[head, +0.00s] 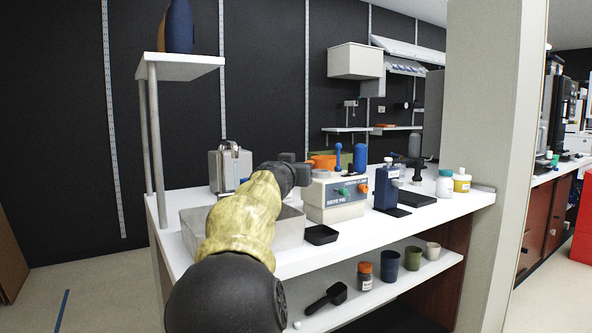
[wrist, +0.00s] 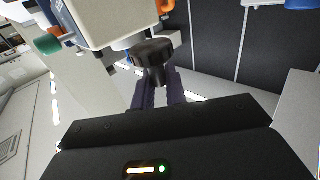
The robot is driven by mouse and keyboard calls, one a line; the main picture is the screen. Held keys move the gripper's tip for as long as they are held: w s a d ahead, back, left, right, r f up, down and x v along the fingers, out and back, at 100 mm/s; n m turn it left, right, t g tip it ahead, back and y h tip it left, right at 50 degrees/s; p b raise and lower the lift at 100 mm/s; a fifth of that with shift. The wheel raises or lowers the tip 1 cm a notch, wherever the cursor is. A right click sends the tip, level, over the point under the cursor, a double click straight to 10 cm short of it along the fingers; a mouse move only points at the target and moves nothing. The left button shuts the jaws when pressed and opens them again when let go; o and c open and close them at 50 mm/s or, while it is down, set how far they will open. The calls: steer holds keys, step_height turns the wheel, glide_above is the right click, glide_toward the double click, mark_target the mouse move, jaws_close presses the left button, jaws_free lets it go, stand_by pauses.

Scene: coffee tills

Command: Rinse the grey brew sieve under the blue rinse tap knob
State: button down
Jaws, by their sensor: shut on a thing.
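My gripper (wrist: 158,92) is shut on a dark grey round piece (wrist: 153,52), which I take to be the brew sieve; its short stem sits between the fingers. In the head view my gripper (head: 298,172) is beside the left end of a white machine (head: 335,198) marked "SIEVE PAL", and the held piece cannot be made out clearly. A blue knob on a stem (head: 338,150) stands on top of this machine. A larger blue upright cylinder (head: 360,157) is just right of it. I cannot tell which is the rinse tap knob.
A grey open metal bin (head: 195,232) is partly hidden by my arm. A black tray (head: 320,235) sits before the machine. A blue-and-black device (head: 386,188) and jars (head: 445,184) stand right. Cups (head: 390,266) line the lower shelf. A raised shelf (head: 180,67) stands left.

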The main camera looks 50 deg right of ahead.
steer(key=w+a+f, duration=0.1)
steer(key=w+a, duration=0.1)
steer(key=a, duration=0.4)
steer(key=w+a+f+b, duration=0.1)
steer(key=w+a, duration=0.1)
steer(key=a, duration=0.5)
steer(key=shift+w+a+f+b, duration=0.2)
steer(key=shift+f+b, duration=0.1)
steer(key=shift+f, duration=0.1)
stand_by(0.4)
steer(key=shift+d, duration=0.2)
steer(key=shift+w+d, duration=0.35)
steer(key=shift+d, duration=0.05)
steer(key=shift+s+a+b, duration=0.35)
steer(key=shift+a+b, duration=0.15)
steer(key=shift+b, duration=0.5)
steer(key=shift+d, duration=0.1)
stand_by(0.7)
